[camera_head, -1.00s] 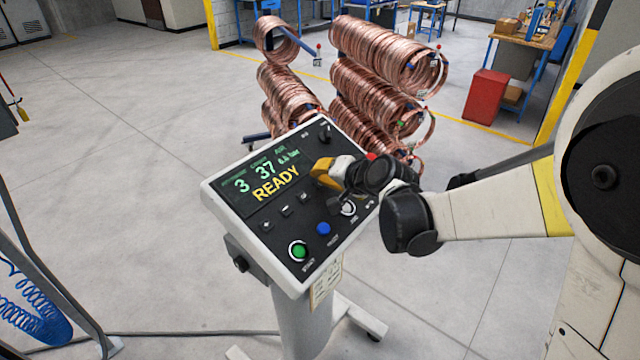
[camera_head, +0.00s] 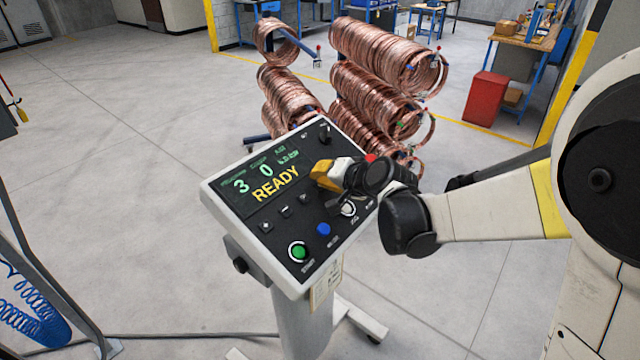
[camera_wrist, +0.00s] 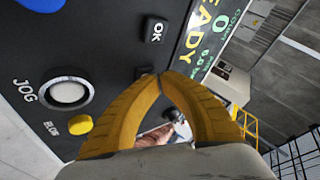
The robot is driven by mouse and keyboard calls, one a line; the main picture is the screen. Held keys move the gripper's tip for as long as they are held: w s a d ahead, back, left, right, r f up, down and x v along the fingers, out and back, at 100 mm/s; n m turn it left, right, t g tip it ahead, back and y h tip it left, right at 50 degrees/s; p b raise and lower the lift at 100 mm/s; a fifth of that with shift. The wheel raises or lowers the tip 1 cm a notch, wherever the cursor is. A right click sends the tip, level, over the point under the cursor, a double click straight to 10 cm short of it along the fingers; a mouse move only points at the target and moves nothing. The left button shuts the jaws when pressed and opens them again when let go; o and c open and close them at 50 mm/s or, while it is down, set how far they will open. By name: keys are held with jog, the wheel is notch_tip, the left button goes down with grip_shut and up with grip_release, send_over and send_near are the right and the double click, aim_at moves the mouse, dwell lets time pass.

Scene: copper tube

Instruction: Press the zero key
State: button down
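The control panel (camera_head: 270,247) has a dark face and a lit display (camera_head: 262,180) reading 3, 0 and READY. A row of small keys, with one key (camera_head: 285,211) near its middle, lies below the display. My gripper (camera_head: 321,177) is over the panel's right part. Its yellow fingers meet at the tips in the wrist view (camera_wrist: 158,74), with nothing seen between the tips. I cannot make out a key marked zero; the fingers cover part of the panel. Contact with the panel cannot be told.
A green button (camera_head: 299,251), a blue button (camera_head: 323,229) and a white-ringed JOG button (camera_wrist: 67,93) are on the panel. A yellow BLOW button (camera_wrist: 80,124) is close to my fingers. Copper coils (camera_head: 372,82) hang behind the panel.

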jog(key=shift+s+d+r+p, duration=0.15)
jog(key=shift+r+p, duration=0.1)
jog(key=shift+r, duration=0.15)
jog(key=shift+s+d+r+p, duration=0.1)
jog(key=shift+d+r+p, duration=0.1)
jog(key=shift+r, duration=0.15)
jog(key=r+p, duration=0.1)
jog(key=d+r+p, duration=0.1)
jog(key=r, duration=0.1)
jog(key=s+r+p, duration=0.1)
jog(key=shift+s+d+r, duration=0.1)
jog(key=shift+d+r, duration=0.15)
jog(key=shift+r, duration=0.05)
dwell(0.5)
jog(key=s+d+f+n+g+h+b, duration=0.1)
jog(key=s+d+f+b, duration=0.3)
jog(key=s, duration=0.5)
jog(key=s+d+f+n+h+b, duration=0.1)
jog(key=s+d+f+h+b, duration=0.2)
jog(key=s+d+f+b, duration=0.2)
jog(key=s+d+f+n+g+h+b, duration=0.1)
jog(key=s+d+f+n+h+b, duration=0.1)
jog(key=s+d, duration=0.7)
jog(key=s+f+h+b, duration=0.1)
jog(key=s+f+b, duration=0.1)
jog(key=s, duration=0.2)
jog(key=shift+s+f+g, duration=0.15)
jog(key=shift+s+g, duration=0.05)
jog(key=shift+g, duration=0.1)
jog(key=shift+d, duration=0.1)
